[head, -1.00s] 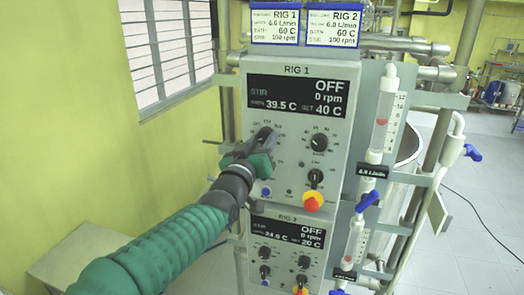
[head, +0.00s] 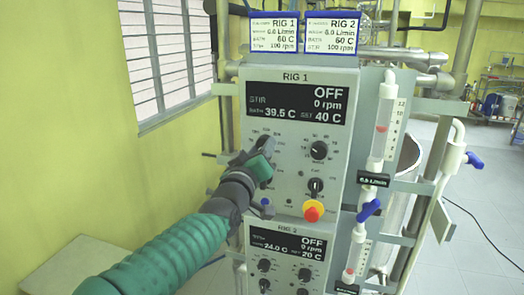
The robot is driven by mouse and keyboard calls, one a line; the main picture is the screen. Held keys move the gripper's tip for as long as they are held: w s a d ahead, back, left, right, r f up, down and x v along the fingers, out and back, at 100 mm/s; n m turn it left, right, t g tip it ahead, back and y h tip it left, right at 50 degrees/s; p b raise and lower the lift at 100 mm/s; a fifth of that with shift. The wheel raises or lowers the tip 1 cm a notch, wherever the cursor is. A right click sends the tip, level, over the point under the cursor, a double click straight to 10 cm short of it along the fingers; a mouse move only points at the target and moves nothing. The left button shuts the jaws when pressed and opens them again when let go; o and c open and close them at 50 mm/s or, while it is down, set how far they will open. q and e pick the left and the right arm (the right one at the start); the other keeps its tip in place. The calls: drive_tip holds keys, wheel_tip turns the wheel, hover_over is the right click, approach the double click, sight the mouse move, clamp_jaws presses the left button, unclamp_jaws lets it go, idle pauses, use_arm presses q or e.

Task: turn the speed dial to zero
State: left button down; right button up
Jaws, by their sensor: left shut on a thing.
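The RIG 1 control panel (head: 335,180) is a pale upright box. Its dark display (head: 297,101) reads STIR OFF, 0 rpm, 39.5 C and SET 40 C. My left gripper (head: 263,152) is at the upper-left dial position and is shut on that dial. The jaws hide most of the dial, so its pointer cannot be read. A black upper-right dial (head: 319,150) and a smaller black knob (head: 316,186) below it stand free. The dial labels are too small to read surely. My right gripper is not in view.
A red stop button with a yellow collar (head: 312,211) sits low on the panel. The RIG 2 panel (head: 322,262) is just below. Flow tubes (head: 385,128) and a blue valve handle (head: 369,208) stand close at right. A yellow wall is left.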

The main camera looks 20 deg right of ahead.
use_arm(q)
drive_tip(key=shift+d+f, duration=0.1)
drive_tip(key=shift+f, duration=0.25)
drive_tip(key=c, duration=1.2)
unclamp_jaws()
drive_tip(key=shift+o, duration=1.4)
drive_tip(key=shift+r, duration=0.2)
drive_tip(key=b+v, duration=0.5)
drive_tip(key=v, duration=1.1)
drive_tip(key=shift+s+a, duration=0.25)
